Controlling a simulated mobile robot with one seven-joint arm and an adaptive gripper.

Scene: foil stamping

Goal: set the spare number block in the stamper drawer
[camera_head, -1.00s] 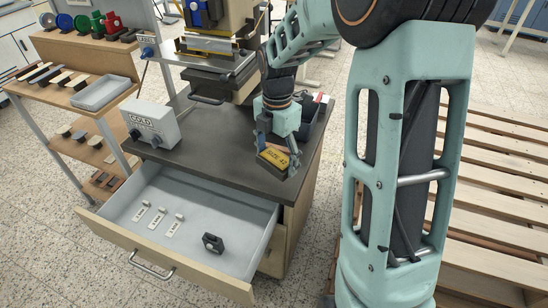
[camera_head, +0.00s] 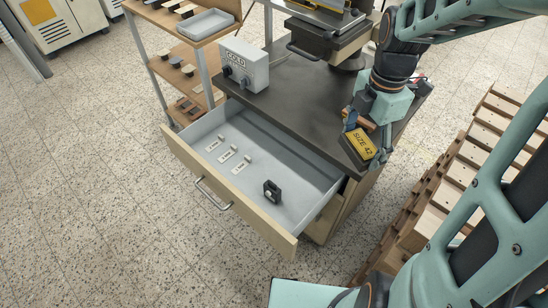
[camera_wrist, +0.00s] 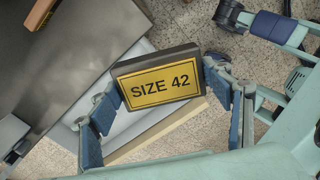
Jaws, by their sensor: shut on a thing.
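A dark block with a yellow "SIZE 42" plate (camera_head: 362,145) is in my gripper (camera_head: 367,138), above the right front part of the cabinet top. In the wrist view the block (camera_wrist: 158,80) sits between the two blue-padded fingers, its plate facing the camera. My gripper is shut on it. The stamper drawer (camera_head: 272,231) is pulled open below and to the left of the block. Inside it, several small pale pieces with white labels (camera_head: 228,155) lie toward the left, and a small black piece (camera_head: 271,191) stands near the front right. The right part of the drawer floor is bare.
A grey COLD control box (camera_head: 245,66) stands on the dark cabinet top (camera_head: 300,100), with the stamper (camera_head: 325,35) behind. A brown piece (camera_head: 357,118) shows beside my gripper. Wooden pallets (camera_head: 470,155) are at right, a shelf rack (camera_head: 190,70) at left.

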